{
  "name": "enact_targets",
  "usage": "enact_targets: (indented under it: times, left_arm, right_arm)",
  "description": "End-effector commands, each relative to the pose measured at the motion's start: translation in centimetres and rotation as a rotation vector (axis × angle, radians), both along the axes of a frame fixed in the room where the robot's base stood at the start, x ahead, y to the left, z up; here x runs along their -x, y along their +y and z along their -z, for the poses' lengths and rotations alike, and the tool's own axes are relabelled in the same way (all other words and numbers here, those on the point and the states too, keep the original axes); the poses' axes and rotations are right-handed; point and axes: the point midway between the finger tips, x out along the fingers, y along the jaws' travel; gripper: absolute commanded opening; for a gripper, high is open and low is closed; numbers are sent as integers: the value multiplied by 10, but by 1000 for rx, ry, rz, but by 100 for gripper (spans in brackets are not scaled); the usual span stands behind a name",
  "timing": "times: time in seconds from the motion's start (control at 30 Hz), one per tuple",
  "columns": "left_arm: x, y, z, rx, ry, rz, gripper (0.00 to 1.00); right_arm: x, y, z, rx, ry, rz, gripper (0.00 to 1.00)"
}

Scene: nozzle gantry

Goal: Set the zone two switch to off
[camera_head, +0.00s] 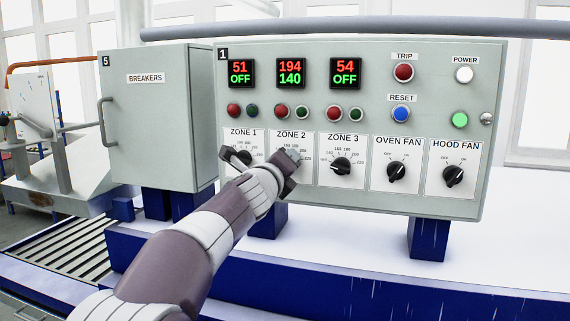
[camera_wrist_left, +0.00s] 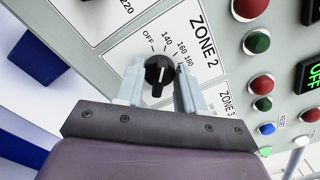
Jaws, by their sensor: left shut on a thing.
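The zone two switch is a round black knob (camera_wrist_left: 158,70) with a pale mark, on the white ZONE 2 dial plate (camera_wrist_left: 205,60). My left gripper (camera_wrist_left: 160,88) is shut on this knob, one pale finger on each side. In the head view my left gripper (camera_head: 291,158) covers the knob and most of its dial. In the wrist view the dial marks OFF, 140, 160 and 180 show beyond the knob; I cannot tell which mark it points to. The zone 2 display (camera_head: 290,73) reads 194 over 140. My right gripper is not in view.
The ZONE 1 knob (camera_head: 244,158) is left of my gripper, partly hidden. The ZONE 3 knob (camera_head: 341,166) is close on the right, then the OVEN FAN (camera_head: 396,172) and HOOD FAN knobs (camera_head: 453,175). Lamps and buttons sit above. A breakers cabinet (camera_head: 160,120) stands left.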

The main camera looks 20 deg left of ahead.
Motion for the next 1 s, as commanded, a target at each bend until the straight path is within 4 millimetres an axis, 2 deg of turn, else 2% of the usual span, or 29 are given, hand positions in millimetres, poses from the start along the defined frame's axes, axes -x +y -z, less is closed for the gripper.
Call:
enact_targets:
  times: [0.5,1.0]
  left_arm:
    - [-1,1,4,376,17,-1,8]
    - [0,1,4,483,20,-2,8]
  right_arm:
    - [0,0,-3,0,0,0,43]
    - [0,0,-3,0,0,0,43]
